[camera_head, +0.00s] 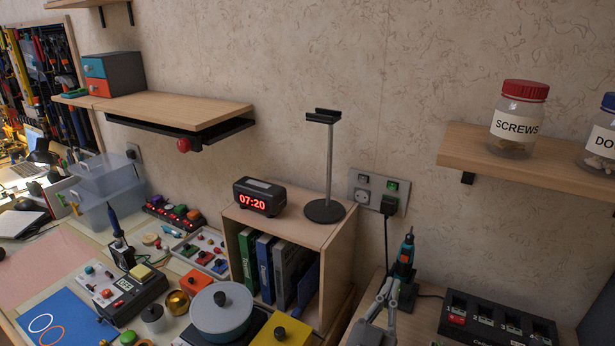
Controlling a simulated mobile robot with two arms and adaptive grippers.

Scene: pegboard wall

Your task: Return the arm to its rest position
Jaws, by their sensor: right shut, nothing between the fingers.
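My right gripper (391,289) shows at the bottom edge, right of centre, as grey finger links pointing up. It is shut and empty. A teal and black tool (404,258) stands upright just behind its fingertips. I cannot tell whether the two touch. The rest of my right arm is out of the picture. My left gripper is not in view.
A wooden cubby (343,240) with binders, a clock (259,197) and a stand (324,211) is left of the gripper. A numbered black box (497,322) is to its right. A shelf (455,150) with jars is above right. A pan (221,311) and cluttered desk lie left.

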